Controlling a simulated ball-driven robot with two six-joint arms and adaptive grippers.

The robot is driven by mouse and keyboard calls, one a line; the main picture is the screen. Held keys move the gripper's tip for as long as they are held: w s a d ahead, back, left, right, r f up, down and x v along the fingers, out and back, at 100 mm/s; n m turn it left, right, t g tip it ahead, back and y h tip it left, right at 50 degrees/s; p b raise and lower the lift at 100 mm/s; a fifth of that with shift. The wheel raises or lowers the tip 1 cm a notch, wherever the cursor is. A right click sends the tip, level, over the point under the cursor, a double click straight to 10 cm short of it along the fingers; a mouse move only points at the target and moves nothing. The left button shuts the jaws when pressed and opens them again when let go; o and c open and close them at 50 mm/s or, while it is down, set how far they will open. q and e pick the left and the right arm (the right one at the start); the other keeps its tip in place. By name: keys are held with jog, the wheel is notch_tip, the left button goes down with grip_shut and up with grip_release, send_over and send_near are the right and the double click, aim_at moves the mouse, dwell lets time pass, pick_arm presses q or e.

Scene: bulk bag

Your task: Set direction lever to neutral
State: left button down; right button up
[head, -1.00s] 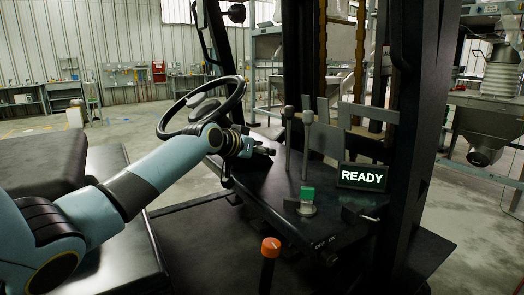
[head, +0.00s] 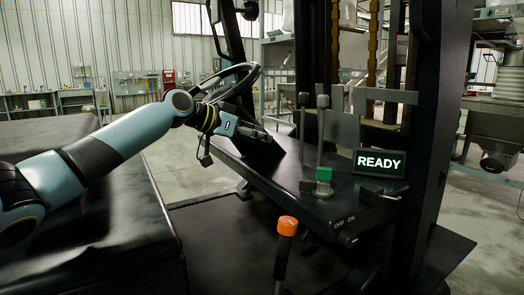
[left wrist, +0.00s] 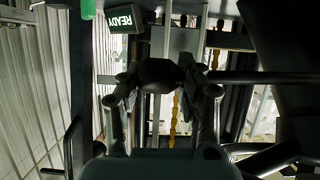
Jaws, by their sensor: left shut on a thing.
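My left gripper (head: 264,136) reaches in just right of the black steering wheel (head: 232,80), beside the dark console. In the left wrist view its two fingers (left wrist: 162,82) are closed on the sides of a dark rounded knob (left wrist: 160,74). A thin dark rod (left wrist: 262,76) runs to the right from the fingers. The knob looks like the end of the direction lever, but the head view hides it behind my gripper. The lever's setting cannot be read. My right gripper is not in view.
Two tall grey levers (head: 322,135) stand right of my left gripper. A green-topped control (head: 324,176), a lit READY display (head: 380,162) and an OFF/ON switch (head: 347,238) are on the console. An orange-knobbed lever (head: 287,226) stands in front. A black mast post (head: 440,120) is at right.

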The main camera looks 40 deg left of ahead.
pick_arm(q)
jog(key=shift+s, duration=0.2)
jog(key=c, duration=0.8)
grip_release()
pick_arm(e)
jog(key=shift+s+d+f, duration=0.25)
pick_arm(q)
notch_tip(320, 180, up, 10)
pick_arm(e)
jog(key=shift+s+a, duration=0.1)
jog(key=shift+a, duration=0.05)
pick_arm(q)
jog(key=shift+f, duration=0.1)
